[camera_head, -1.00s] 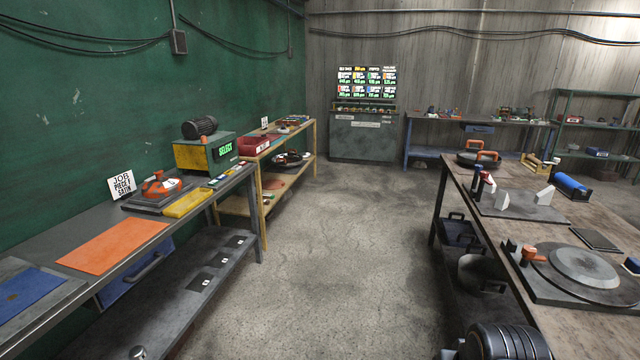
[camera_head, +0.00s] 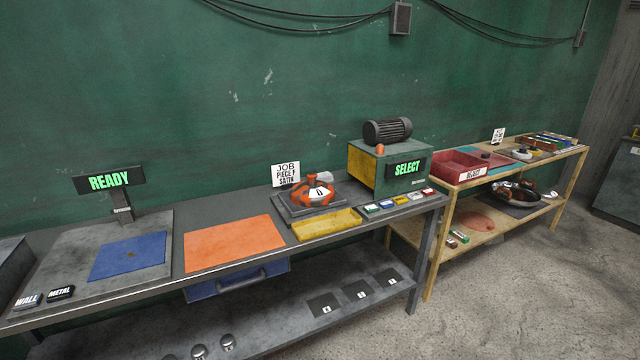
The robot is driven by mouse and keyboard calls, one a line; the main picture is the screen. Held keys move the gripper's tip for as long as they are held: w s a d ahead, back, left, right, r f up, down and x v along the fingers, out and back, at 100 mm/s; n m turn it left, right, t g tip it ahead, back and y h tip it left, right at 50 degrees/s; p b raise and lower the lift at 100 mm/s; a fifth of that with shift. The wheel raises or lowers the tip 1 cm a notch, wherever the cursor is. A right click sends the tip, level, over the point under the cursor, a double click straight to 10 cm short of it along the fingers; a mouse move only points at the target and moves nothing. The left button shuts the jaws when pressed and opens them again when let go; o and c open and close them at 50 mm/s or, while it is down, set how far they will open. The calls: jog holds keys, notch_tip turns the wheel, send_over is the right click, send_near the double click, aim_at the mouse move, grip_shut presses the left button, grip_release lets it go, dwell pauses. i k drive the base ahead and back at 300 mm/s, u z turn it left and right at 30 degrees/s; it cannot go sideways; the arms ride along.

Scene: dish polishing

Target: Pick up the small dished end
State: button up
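I cannot tell for sure which thing is the small dished end. A shiny rounded metal piece (camera_head: 516,193) with red-brown patches lies on a dark mat on the wooden bench's lower shelf. A small pale round piece (camera_head: 522,153) sits on that bench's top. An orange and grey round piece (camera_head: 314,191) with a white tag sits on a dark plate on the grey bench, beside a card reading JOB PIECE F SATIN (camera_head: 286,174). My gripper is not in view.
The grey bench (camera_head: 195,215) holds an orange mat (camera_head: 234,243), blue mat (camera_head: 128,256), yellow tray (camera_head: 326,224), READY sign (camera_head: 110,181) and motor unit (camera_head: 388,160) with SELECT display. A red REJECT bin (camera_head: 460,166) stands on the wooden bench. Floor (camera_head: 500,290) at right is clear.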

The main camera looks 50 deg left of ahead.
aim_at(312, 192)
jog(key=u, duration=0.45)
jog(key=i, duration=1.15)
jog(key=u, duration=2)
jog(key=i, duration=1.15)
jog(key=u, duration=1)
jog(key=i, duration=0.6)
jog(key=u, duration=0.15)
